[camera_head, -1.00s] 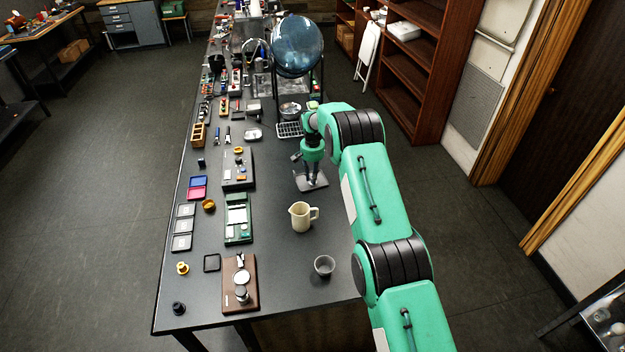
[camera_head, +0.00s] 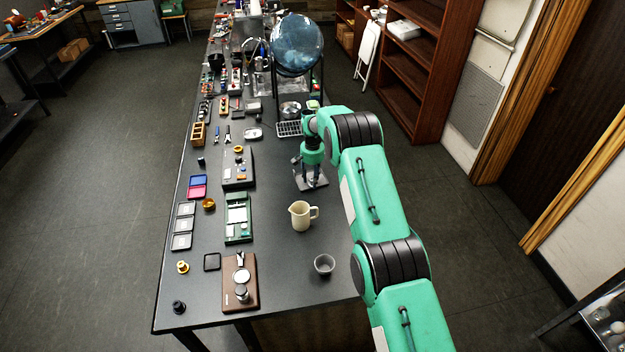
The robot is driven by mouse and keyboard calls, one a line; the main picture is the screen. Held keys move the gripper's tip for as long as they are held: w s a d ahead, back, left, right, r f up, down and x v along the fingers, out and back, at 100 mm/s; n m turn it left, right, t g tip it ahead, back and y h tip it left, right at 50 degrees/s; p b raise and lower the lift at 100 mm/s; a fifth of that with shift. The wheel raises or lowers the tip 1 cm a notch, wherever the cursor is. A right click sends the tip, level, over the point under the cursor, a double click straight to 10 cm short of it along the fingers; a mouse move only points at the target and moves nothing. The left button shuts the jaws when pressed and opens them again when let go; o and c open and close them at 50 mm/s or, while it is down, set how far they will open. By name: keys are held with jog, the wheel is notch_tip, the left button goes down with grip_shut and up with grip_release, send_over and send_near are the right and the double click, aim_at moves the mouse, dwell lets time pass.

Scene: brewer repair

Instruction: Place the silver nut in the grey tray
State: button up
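My gripper (camera_head: 311,178) points down at the right side of the long dark table, just over a flat grey metal plate or tray (camera_head: 322,183). Its fingers are small and dark here, and I cannot tell whether they are open or shut, or whether they touch anything. I cannot make out the silver nut; it may be too small or hidden by the gripper. Several small square grey trays with dark rims lie in a column at the table's left, one of them the middle grey tray (camera_head: 183,226). I cannot tell which is the task's grey tray.
A cream jug (camera_head: 301,216) and a small grey cup (camera_head: 324,264) stand in front of my gripper. A green tray (camera_head: 238,230), a brown board (camera_head: 252,296) and a grey box (camera_head: 237,177) lie to the left. A blue glass globe (camera_head: 297,46) stands behind. The table between the green tray and jug is clear.

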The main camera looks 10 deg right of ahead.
aim_at(312, 179)
jog(key=shift+r, duration=0.15)
notch_tip(312, 179, up, 12)
jog(key=b, duration=0.1)
dwell(0.7)
dwell(0.7)
